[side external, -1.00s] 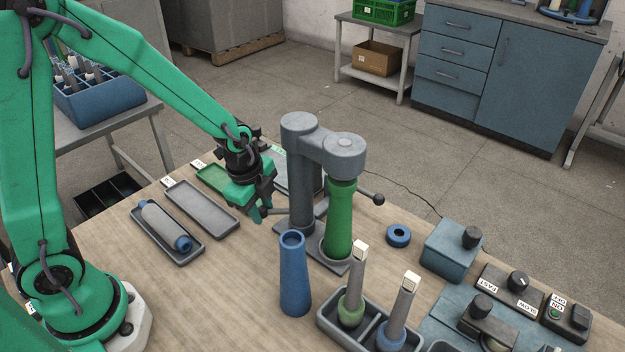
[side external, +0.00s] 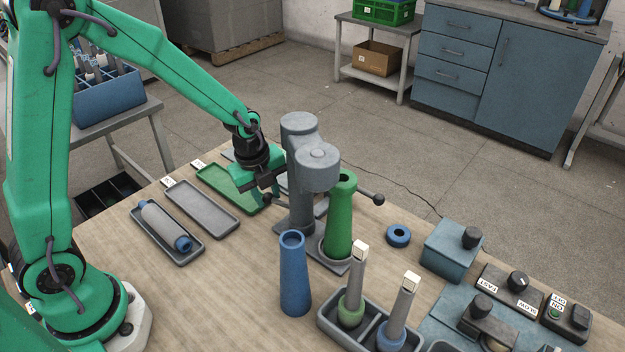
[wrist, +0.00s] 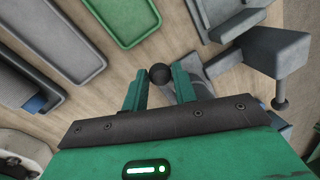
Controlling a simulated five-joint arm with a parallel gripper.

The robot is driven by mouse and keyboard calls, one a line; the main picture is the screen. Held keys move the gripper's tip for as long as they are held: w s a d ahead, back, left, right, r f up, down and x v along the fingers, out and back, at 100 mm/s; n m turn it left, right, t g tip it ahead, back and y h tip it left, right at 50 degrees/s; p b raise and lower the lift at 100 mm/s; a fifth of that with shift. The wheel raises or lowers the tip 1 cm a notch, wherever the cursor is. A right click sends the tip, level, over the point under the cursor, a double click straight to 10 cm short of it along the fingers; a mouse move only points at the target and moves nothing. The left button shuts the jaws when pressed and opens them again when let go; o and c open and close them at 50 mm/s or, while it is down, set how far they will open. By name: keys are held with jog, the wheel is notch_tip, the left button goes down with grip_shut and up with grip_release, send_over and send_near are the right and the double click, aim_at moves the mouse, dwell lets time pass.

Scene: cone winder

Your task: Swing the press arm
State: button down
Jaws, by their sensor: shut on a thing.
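The press (side external: 298,175) is a grey post with a short arm on top; the arm's round head (side external: 318,158) points toward the camera and right, beside the green cone (side external: 340,220). The green cone stands upright on the press base, its open top uncovered. A bar with dark ball knobs sticks out low on the press; the right knob (side external: 379,199) is free. My gripper (side external: 265,192) is left of the post, shut on the left ball knob (wrist: 160,75), which shows between the fingertips in the wrist view.
A blue cone (side external: 293,275) stands in front of the press. A tray (side external: 332,322) with two spindles is at the front. Shallow trays, one green (side external: 222,186), lie to the left. A blue ring (side external: 398,236) and control boxes (side external: 452,250) are on the right.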

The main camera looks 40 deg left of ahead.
jog(key=shift+w+a+m, duration=0.2)
jog(key=shift+w+m, duration=0.3)
jog(key=shift+m, duration=0.2)
jog(key=c, duration=1.1)
grip_release()
jog(key=shift+c, duration=0.2)
jog(key=shift+r, duration=0.1)
jog(key=shift+r, duration=0.5)
jog(key=shift+s+r, duration=0.2)
jog(key=shift+r, duration=0.9)
jog(key=shift+s+r, duration=0.25)
jog(key=shift+r, duration=0.8)
jog(key=shift+s+r, duration=0.2)
jog(key=shift+r, duration=0.9)
jog(key=shift+c, duration=0.3)
